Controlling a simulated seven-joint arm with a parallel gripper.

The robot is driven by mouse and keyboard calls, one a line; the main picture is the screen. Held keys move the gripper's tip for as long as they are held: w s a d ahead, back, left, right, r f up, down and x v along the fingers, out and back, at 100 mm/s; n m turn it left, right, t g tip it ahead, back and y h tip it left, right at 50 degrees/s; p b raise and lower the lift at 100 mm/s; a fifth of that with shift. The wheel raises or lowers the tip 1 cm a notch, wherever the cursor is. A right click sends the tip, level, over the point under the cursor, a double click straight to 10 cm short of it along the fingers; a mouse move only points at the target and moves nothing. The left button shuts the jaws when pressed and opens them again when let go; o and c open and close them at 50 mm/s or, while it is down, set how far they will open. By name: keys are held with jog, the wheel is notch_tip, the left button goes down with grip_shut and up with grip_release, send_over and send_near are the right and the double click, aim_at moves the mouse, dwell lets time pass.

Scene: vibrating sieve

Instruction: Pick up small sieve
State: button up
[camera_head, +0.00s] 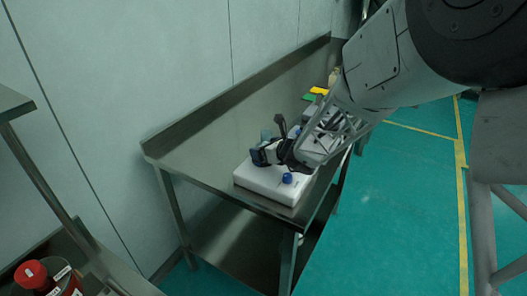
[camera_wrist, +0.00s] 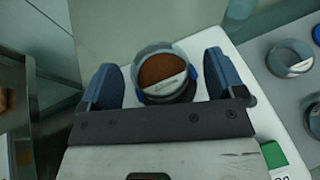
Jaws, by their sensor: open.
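A small round sieve (camera_wrist: 163,70) with a pale rim, brown contents and a light label shows in the wrist view. My gripper (camera_wrist: 164,78) is open, with one blue finger on each side of the sieve. Small gaps seem to remain, but contact on the right side is hard to tell. In the head view my gripper (camera_head: 264,155) is low over the white machine (camera_head: 265,187), and I cannot make out the sieve clearly there.
The machine stands on a steel table (camera_head: 205,150) with a raised back edge against the wall. A blue knob (camera_head: 287,178) sits on the machine. Round lidded items (camera_wrist: 290,58) lie on a grey surface at right. A red-capped container (camera_head: 32,274) is at lower left.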

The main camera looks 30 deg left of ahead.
jog(key=c, duration=1)
jog(key=shift+r, duration=0.15)
jog(key=shift+r, duration=0.55)
jog(key=shift+s+d+r, duration=0.15)
jog(key=shift+r, duration=0.4)
jog(key=shift+s+d+r, duration=0.1)
jog(key=shift+s+r, duration=0.05)
jog(key=shift+r, duration=0.4)
jog(key=s+d, duration=0.3)
jog(key=s+d+r, duration=0.1)
jog(key=s+d, duration=0.6)
jog(key=s, duration=0.1)
jog(key=shift+s+d+r, duration=0.1)
jog(key=shift+d+r, duration=0.05)
jog(key=shift+r, duration=0.05)
